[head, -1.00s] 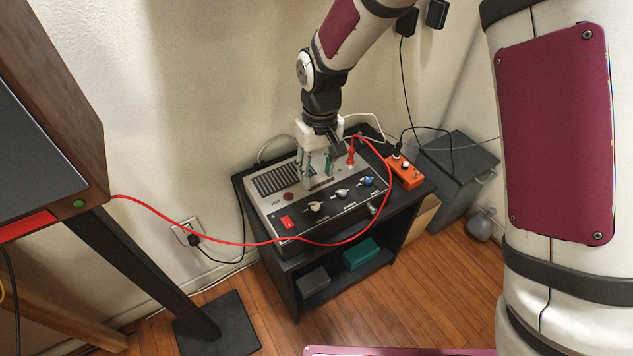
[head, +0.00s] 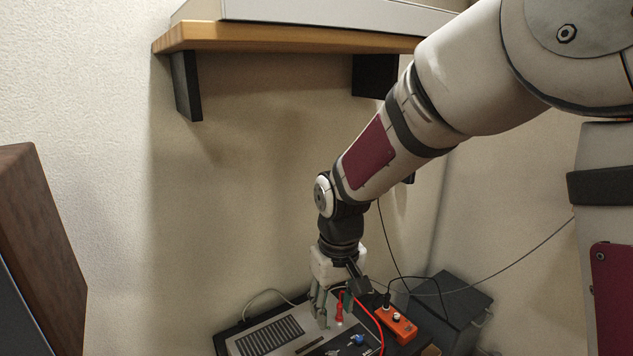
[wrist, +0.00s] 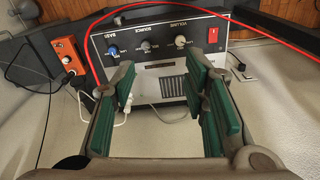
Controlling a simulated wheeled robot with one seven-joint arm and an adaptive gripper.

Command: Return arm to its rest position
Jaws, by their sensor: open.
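My gripper (head: 322,302) hangs at the end of my arm, fingers pointing down over the grey amplifier box (head: 270,335). In the wrist view its green-padded fingers (wrist: 165,105) are wide apart with nothing between them. The amplifier (wrist: 150,48) lies beyond them, with knobs, a red switch and a grille. Whether a finger touches the amplifier I cannot tell.
A wooden shelf (head: 300,40) with a pale box on it is on the wall above. An orange unit (head: 395,325) with cables sits right of the amplifier, near a dark grey box (head: 448,305). A brown wooden panel (head: 35,235) stands at the left. The wall between is bare.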

